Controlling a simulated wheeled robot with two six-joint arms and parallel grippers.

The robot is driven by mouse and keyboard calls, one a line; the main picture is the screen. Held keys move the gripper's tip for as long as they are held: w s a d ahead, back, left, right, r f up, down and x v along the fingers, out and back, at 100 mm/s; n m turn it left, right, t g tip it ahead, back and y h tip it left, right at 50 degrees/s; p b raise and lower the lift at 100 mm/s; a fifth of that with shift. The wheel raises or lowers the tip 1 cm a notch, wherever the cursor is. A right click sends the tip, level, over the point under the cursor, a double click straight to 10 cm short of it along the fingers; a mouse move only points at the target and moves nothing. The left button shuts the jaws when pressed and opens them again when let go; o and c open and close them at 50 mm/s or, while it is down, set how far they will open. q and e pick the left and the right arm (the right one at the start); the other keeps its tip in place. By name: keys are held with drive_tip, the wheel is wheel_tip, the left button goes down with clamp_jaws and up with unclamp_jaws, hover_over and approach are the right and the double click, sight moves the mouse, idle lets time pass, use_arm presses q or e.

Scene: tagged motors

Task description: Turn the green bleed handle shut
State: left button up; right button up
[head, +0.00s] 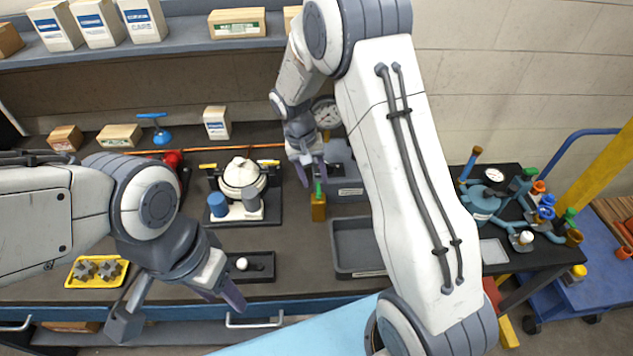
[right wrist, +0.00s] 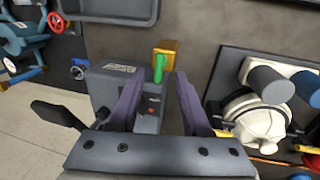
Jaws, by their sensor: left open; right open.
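The green bleed handle (head: 318,188) sits on a small brass-yellow block (head: 318,208) beside a grey box (head: 350,192). In the right wrist view the handle (right wrist: 159,68) runs from the block (right wrist: 168,47) toward my gripper, just beyond the fingertips. My right gripper (head: 312,172) is open, close to the handle. In the right wrist view its two purple fingers (right wrist: 157,84) are spread with a gap between them, and nothing is gripped. My left gripper (head: 182,302) is open and empty over the front left of the bench, away from the handle.
A white-domed pump unit (head: 242,178) stands to the left, and a gauge (head: 326,112) rises behind. A yellow tray (head: 78,281) holds gears.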

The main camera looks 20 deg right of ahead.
sight(318, 189)
drive_tip(key=shift+s+d+f+p, duration=0.1)
drive_tip(key=shift+d+f+p, duration=0.1)
drive_tip(key=shift+f, duration=0.8)
drive_tip(key=shift+s+d+f+p, duration=0.1)
drive_tip(key=shift+d+f+p, duration=0.1)
drive_tip(key=shift+f, duration=0.75)
clamp_jaws()
